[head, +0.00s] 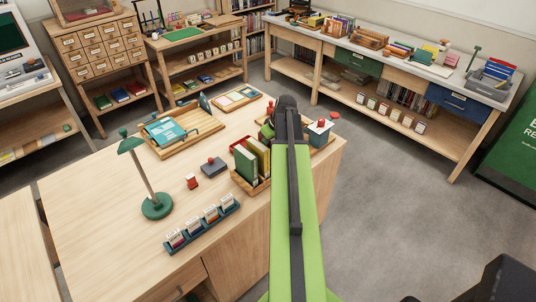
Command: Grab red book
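My arm reaches forward over the right side of the wooden desk (95,195). My gripper is at its far end, hidden behind the dark wrist, so its fingers do not show. A red book-like item (136,88) lies on the low shelf under the card-drawer cabinet at the back left. A wooden book box (248,187) left of my arm holds upright green and olive books (245,163). A bit of red (239,144) shows behind them; I cannot tell if it is a book. Nothing visible is in my gripper.
A green lamp (157,207), card rack (202,226), small red item (192,181), dark block (214,167) and wooden tray (182,133) stand on the desk. Grey floor (390,215) is open at right.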

